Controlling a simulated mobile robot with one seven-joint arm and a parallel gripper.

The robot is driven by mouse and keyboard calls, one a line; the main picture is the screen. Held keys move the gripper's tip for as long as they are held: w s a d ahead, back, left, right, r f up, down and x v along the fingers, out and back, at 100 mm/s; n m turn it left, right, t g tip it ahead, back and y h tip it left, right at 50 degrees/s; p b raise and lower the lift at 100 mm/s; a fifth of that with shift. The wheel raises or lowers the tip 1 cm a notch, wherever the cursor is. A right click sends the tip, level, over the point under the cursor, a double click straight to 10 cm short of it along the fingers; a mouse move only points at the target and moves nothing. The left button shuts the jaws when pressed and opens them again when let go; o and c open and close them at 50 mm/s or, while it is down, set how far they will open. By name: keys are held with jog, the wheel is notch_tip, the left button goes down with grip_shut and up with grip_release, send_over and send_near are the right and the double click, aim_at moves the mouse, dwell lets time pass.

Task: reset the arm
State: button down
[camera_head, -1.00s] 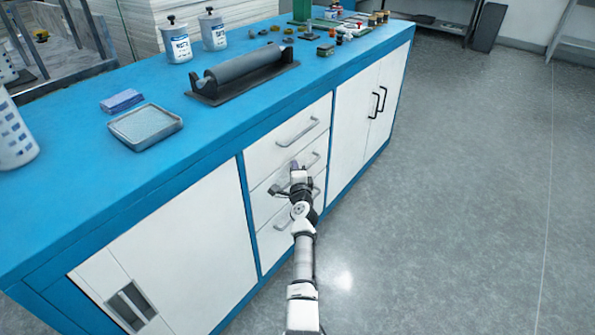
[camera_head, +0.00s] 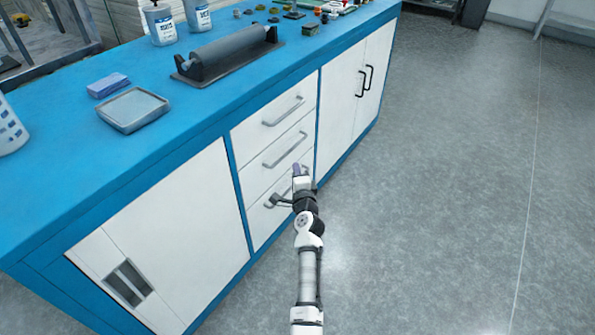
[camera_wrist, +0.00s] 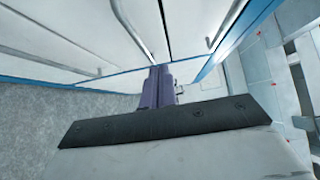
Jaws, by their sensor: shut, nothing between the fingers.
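My gripper (camera_head: 297,170) is at the end of my arm, in front of the drawer column of the blue bench, near its right edge. In the wrist view my gripper (camera_wrist: 158,72) shows as two purple fingers pressed together with nothing between them. The arm reaches up from the bottom of the head view. The gripper hides part of the lower drawers. I cannot tell from the head view how far it is from the drawer fronts, and I see no contact.
The blue bench (camera_head: 65,205) carries a black roller on a stand (camera_head: 225,54), a grey tray (camera_head: 133,109), a blue-purple block (camera_head: 108,85), two white bottles and several small items. Drawer handles (camera_head: 284,111) stick out. The grey floor (camera_head: 440,180) to the right is clear.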

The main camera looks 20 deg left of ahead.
jog(key=shift+s+d, duration=0.2)
jog(key=shift+s, duration=0.1)
